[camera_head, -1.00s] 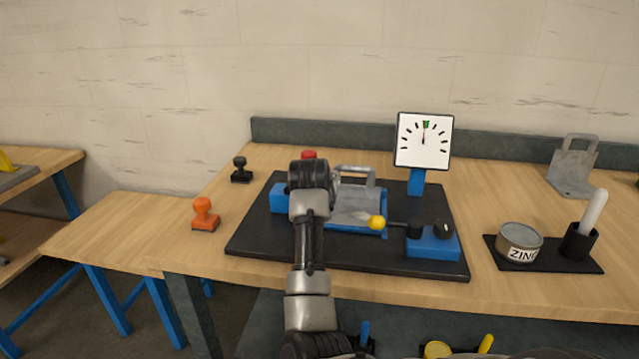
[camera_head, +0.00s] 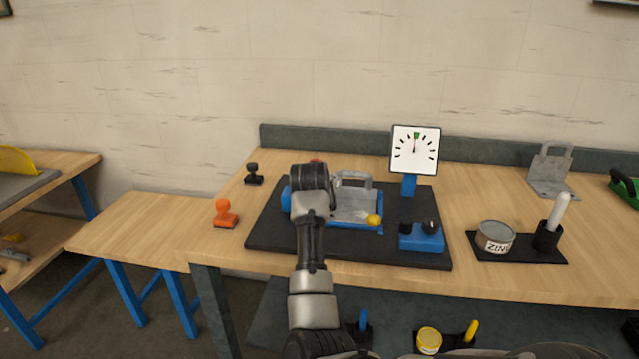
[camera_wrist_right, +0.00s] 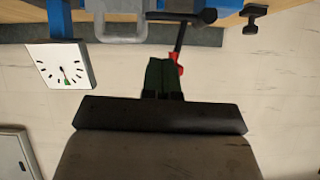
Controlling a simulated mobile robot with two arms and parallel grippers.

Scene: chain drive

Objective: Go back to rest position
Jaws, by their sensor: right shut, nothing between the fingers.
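My right arm rises from the bottom of the head view, and its wrist covers the left part of a fixture on a black base plate (camera_head: 290,237). My right gripper (camera_wrist_right: 163,75) shows in the right wrist view, shut and empty, with dark green fingers. A red part on a dark rod (camera_wrist_right: 179,62) appears right beside the fingers; I cannot tell whether they touch. A grey metal bracket with a handle (camera_head: 355,203) sits in the blue fixture. A dial gauge (camera_head: 415,149) stands behind it, its needle near the green mark. My left gripper is not in view.
An orange stamp (camera_head: 225,215) and a black stamp (camera_head: 253,175) stand to the left. A yellow lever knob (camera_head: 374,220) is in front of the bracket. A ZINC tin (camera_head: 495,237), a white-handled tool (camera_head: 558,212) and another bracket (camera_head: 552,172) are at the right.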

